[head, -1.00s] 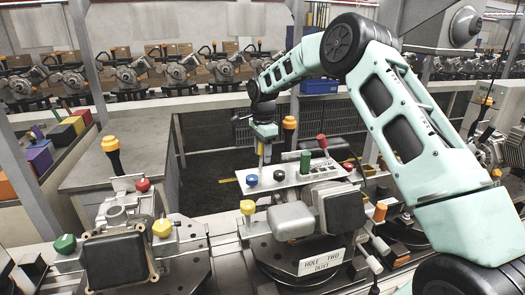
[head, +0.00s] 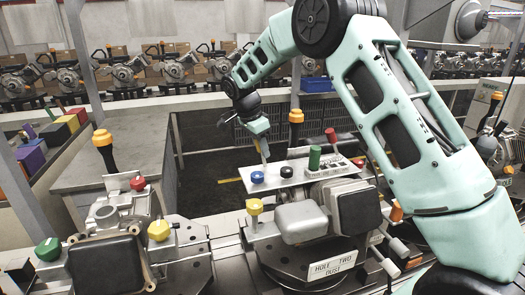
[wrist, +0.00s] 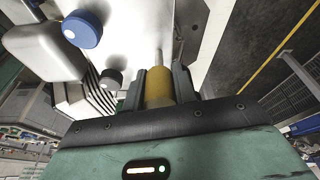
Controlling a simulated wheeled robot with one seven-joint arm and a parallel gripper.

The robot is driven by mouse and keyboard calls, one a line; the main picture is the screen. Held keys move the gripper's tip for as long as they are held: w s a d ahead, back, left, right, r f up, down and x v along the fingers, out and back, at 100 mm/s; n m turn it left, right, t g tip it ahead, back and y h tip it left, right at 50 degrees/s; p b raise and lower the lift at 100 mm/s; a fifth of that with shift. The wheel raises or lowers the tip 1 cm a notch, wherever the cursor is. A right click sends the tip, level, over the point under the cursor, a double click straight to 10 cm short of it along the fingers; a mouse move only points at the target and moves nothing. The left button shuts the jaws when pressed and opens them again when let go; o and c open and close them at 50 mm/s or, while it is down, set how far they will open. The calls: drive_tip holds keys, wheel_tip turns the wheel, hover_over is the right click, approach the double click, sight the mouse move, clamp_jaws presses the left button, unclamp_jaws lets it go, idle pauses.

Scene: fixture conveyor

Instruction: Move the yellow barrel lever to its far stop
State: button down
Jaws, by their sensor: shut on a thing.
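The yellow barrel lever (wrist: 158,88) shows in the wrist view as a yellow cylinder on a thin metal rod. It stands at the white panel (head: 296,174). My gripper (head: 263,146) is shut on the barrel, with one dark finger on each side of it in the wrist view. In the head view my gripper hides most of the barrel. The blue knob (head: 257,177) and black knob (head: 286,171) are close by on the panel; they also show in the wrist view, the blue one (wrist: 82,29) and the black one (wrist: 111,79).
A green barrel (head: 314,157) and a red lever (head: 331,136) stand farther right on the panel. An orange-capped post (head: 296,117) rises behind it. A yellow knob (head: 254,206) is in front. Another fixture (head: 112,262) stands at left.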

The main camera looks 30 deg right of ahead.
drive_tip(key=shift+w+a+f+h+b, duration=0.15)
drive_tip(key=shift+a+h+b, duration=0.2)
drive_tip(key=shift+h, duration=0.2)
drive_tip(key=shift+w+a+f+h+b, duration=0.1)
drive_tip(key=shift+a+h+b, duration=0.15)
drive_tip(key=shift+a+h, duration=0.25)
drive_tip(key=shift+g, duration=0.3)
drive_tip(key=c, duration=1.1)
unclamp_jaws()
drive_tip(key=shift+r, duration=0.1)
drive_tip(key=b+v, duration=0.3)
drive_tip(key=v, duration=1.4)
drive_tip(key=shift+s+a, duration=0.1)
drive_tip(key=shift+a, duration=0.2)
